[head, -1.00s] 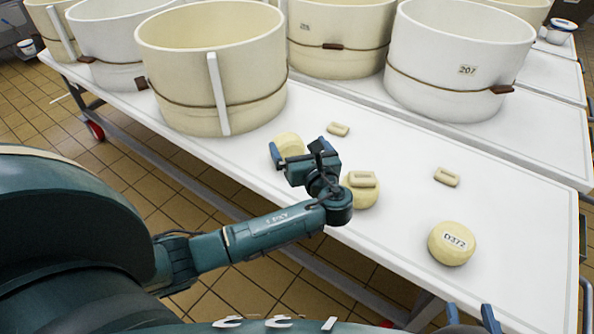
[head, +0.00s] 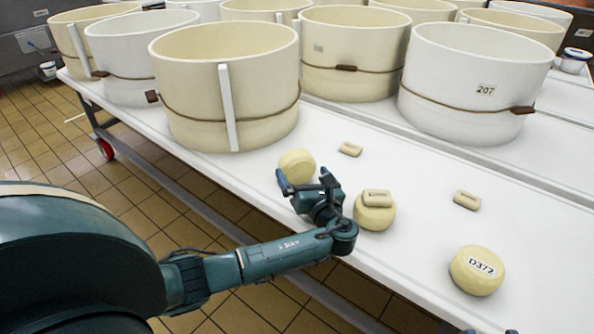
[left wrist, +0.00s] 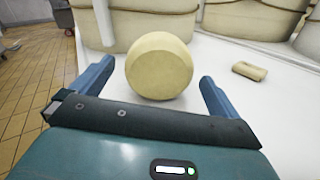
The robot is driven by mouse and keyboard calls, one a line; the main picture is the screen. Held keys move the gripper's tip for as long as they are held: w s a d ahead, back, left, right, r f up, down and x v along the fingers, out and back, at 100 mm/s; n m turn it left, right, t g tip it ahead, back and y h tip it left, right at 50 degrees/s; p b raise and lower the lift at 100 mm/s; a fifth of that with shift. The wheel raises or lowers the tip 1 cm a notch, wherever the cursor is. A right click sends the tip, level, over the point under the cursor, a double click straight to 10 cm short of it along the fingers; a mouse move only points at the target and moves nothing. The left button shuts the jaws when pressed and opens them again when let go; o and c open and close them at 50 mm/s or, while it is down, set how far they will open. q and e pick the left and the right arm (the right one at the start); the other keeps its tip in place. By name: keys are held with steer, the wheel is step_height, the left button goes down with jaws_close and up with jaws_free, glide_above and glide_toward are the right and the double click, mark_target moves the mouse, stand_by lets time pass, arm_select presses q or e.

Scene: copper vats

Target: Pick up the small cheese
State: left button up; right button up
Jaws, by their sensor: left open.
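A pale yellow round cheese (head: 296,165) sits on the white table near its front edge, and it fills the middle of the left wrist view (left wrist: 159,66). My left gripper (head: 303,183) is open just in front of it. In the left wrist view the blue fingers (left wrist: 155,88) stand wide apart, to either side of the cheese's lower part, with a gap on both sides. A second round cheese (head: 372,216) has a small block on top, and a third (head: 477,277) bears a D372 label. Only the fingertips of my right gripper (head: 490,331) show, apart, at the bottom edge.
Small tan blocks lie on the table (head: 440,185): one (head: 350,149) behind the first cheese, one (head: 466,200) farther right, one (head: 377,198) on the second cheese. Large cream and white vats (head: 228,95) stand behind.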

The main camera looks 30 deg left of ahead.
mark_target(298, 153)
arm_select(q)
steer(key=b+x, duration=0.1)
steer(key=x, duration=0.3)
steer(key=shift+a+f, duration=0.1)
steer(key=shift+w+a, duration=0.15)
arm_select(e)
steer(key=shift+w+a, duration=0.1)
steer(key=shift+a, duration=0.1)
arm_select(q)
steer(key=shift+c, duration=0.2)
steer(key=c, duration=1.2)
steer(key=shift+r, duration=0.55)
steer(key=shift+c, duration=0.2)
step_height(298, 153, up, 5)
steer(key=p, duration=0.3)
step_height(298, 153, up, 4)
steer(key=shift+r+p, duration=0.15)
steer(key=shift+p, duration=0.75)
arm_select(e)
steer(key=shift+d+m+g+h, duration=0.3)
steer(key=shift+d+g+h, duration=0.1)
steer(key=shift+d+h, duration=0.3)
